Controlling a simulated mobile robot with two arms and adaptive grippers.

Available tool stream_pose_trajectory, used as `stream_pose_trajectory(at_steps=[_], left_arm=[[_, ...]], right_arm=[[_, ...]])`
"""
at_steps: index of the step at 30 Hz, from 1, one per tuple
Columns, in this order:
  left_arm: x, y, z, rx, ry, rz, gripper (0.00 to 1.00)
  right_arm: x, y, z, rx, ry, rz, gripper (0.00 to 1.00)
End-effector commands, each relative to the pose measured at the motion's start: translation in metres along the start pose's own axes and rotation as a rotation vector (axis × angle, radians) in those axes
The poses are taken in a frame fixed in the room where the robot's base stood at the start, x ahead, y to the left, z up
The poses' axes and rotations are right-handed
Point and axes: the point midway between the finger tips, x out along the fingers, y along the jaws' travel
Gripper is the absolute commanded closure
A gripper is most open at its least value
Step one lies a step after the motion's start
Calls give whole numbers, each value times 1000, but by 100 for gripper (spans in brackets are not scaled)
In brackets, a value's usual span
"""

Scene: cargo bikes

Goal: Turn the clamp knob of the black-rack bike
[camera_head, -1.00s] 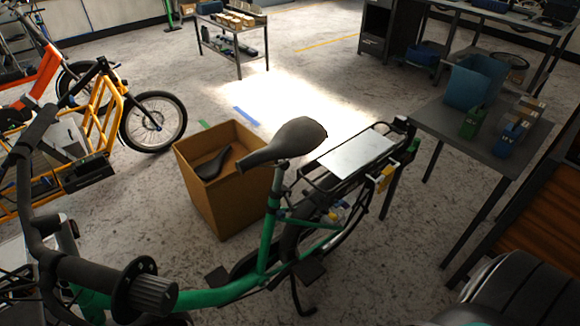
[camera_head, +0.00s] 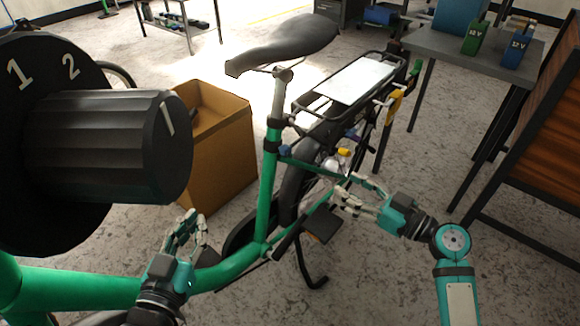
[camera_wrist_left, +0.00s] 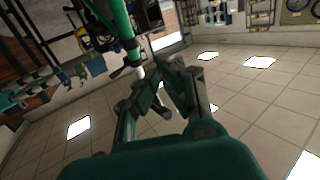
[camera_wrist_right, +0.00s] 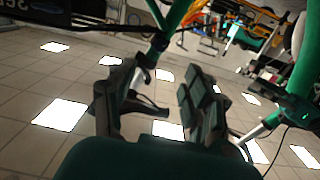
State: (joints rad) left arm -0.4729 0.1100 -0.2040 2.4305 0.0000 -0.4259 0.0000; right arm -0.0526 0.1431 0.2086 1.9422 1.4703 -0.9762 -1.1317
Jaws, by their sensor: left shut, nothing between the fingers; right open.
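The green bike (camera_head: 265,200) with the black rear rack (camera_head: 345,105) fills the middle of the head view. A black collar (camera_head: 273,138) rings its seat tube below the black saddle (camera_head: 285,45). A small blue part (camera_head: 284,152) sticks out just below the collar; I cannot tell for certain that it is the clamp knob. My left gripper (camera_head: 187,226) is shut and empty, left of the seat tube and lower than the collar. My right gripper (camera_head: 348,194) is open, right of the seat tube, apart from the blue part.
A large black numbered dial (camera_head: 110,135) looms close at upper left and hides part of the scene. A cardboard box (camera_head: 215,150) stands behind the bike. A grey table (camera_head: 465,58) with boxes and a wooden-sided unit (camera_head: 535,140) stand right.

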Motion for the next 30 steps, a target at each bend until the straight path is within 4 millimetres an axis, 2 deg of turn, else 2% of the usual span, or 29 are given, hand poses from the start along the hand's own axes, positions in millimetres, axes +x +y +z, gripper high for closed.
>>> stream_pose_trajectory(at_steps=[5, 13, 21, 25, 30], left_arm=[[-2, 0, -5, 1, 9, 0, 100], [-1, 0, -7, 1, 25, 1, 100], [0, 2, -21, -1, 109, 6, 100], [-1, 4, -30, -2, 158, 8, 100], [-1, 5, -38, -3, 205, 11, 100]], right_arm=[[15, -2, -7, -13, 17, -9, 49], [71, -2, -7, -8, 18, -8, 49], [129, -2, -6, -8, 15, -7, 49], [151, -3, -7, -8, 15, -7, 49], [168, -3, -6, -9, 13, -7, 49]])
